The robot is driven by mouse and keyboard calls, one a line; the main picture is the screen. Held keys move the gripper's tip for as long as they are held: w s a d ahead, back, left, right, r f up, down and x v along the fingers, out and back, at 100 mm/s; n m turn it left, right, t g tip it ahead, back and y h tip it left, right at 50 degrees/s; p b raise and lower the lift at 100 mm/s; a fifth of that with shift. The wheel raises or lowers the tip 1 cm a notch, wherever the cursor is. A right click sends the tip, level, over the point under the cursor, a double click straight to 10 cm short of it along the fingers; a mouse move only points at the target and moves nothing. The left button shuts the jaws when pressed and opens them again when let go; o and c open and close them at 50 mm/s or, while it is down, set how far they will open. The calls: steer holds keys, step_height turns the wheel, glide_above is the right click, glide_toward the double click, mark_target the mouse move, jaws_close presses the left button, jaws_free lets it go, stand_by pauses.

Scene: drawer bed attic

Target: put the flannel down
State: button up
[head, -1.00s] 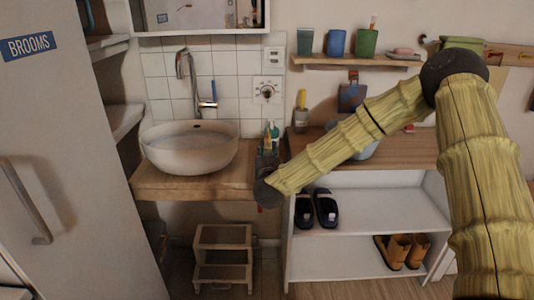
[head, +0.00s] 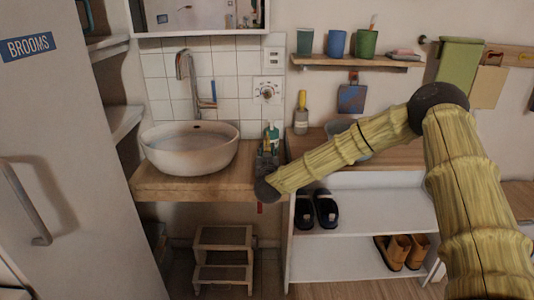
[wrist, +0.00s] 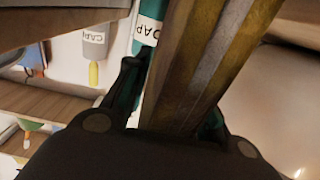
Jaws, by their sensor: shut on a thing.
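My gripper (head: 267,152) is at the right end of the wooden washstand top (head: 190,184), just right of the white basin (head: 190,155). In the wrist view my gripper (wrist: 172,105) is shut on a long, stiff-looking brown-gold slab with a grey stripe, which appears to be the flannel (wrist: 212,60). It runs away from the fingers towards the top of the picture. In the head view the flannel is too small and covered to make out. I cannot tell whether it touches the washstand top.
A green soap bottle (head: 274,132) stands close by my gripper; its label shows in the wrist view (wrist: 148,30). A grey bottle with a yellow top (head: 301,115) stands on the shelf unit to the right. A tap (head: 190,75) rises behind the basin. A step stool (head: 223,238) is below.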

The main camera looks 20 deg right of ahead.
stand_by(0.3)
steer(key=o, duration=0.7)
steer(key=shift+o, duration=0.2)
steer(key=v, duration=1.2)
steer(key=shift+r, duration=0.15)
